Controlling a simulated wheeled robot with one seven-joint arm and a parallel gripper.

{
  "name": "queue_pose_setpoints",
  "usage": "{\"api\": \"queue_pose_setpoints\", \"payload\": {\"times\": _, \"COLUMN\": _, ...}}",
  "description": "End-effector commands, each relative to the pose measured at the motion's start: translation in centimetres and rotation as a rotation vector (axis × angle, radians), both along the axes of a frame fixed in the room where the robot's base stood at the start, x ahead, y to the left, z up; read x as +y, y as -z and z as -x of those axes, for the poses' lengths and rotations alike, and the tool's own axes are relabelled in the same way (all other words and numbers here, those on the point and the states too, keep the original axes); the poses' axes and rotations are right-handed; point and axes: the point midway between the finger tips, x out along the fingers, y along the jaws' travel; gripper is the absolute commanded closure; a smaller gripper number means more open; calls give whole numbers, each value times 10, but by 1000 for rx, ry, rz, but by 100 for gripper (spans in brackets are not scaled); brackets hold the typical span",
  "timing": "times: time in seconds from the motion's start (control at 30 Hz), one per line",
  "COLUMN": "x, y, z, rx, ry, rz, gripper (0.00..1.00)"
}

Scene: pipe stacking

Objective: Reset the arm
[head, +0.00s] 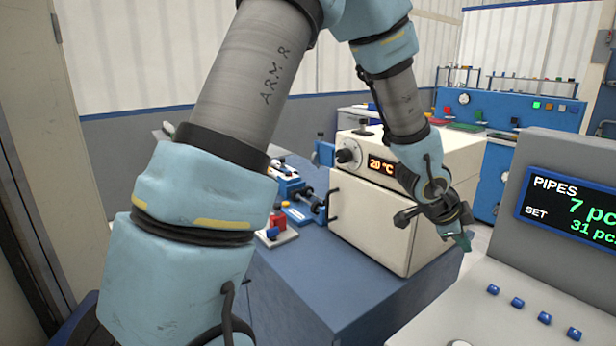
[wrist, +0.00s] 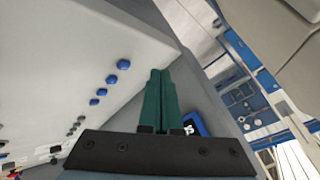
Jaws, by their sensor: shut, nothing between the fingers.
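My gripper (head: 462,240) hangs from my raised arm at the right of the head view, in front of the white oven's right side and left of the console. In the wrist view its two green fingers (wrist: 161,98) lie together, shut, with nothing between them. The fingertips point down and to the right in the head view. My arm crosses the left and upper middle of the head view and hides part of the room behind it.
A white oven (head: 370,225) reading 20 °C stands on a blue bench (head: 290,285). A grey console (head: 530,270) with a PIPES display (head: 575,205) and blue buttons stands close at the right. A blue workbench (head: 520,112) is behind. A red-and-blue item (head: 277,225) lies left of the oven.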

Motion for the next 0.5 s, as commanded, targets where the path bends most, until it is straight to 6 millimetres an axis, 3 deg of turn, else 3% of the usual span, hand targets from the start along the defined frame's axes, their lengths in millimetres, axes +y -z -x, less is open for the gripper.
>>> {"api": "queue_pose_setpoints", "payload": {"times": 0.1, "x": 75, "y": -2, "z": -44, "rx": 67, "ry": -269, "rz": -67, "gripper": 100}}
{"api": "queue_pose_setpoints", "payload": {"times": 0.27, "x": 188, "y": -4, "z": -75, "rx": 198, "ry": -678, "rz": -136, "gripper": 100}}
{"api": "queue_pose_setpoints", "payload": {"times": 0.37, "x": 262, "y": -7, "z": -75, "rx": 301, "ry": -956, "rz": -159, "gripper": 100}}
{"api": "queue_pose_setpoints", "payload": {"times": 0.4, "x": 290, "y": -8, "z": -70, "rx": 347, "ry": -1068, "rz": -163, "gripper": 100}}
{"api": "queue_pose_setpoints", "payload": {"times": 0.5, "x": 350, "y": -11, "z": -51, "rx": 464, "ry": -1333, "rz": -160, "gripper": 100}}
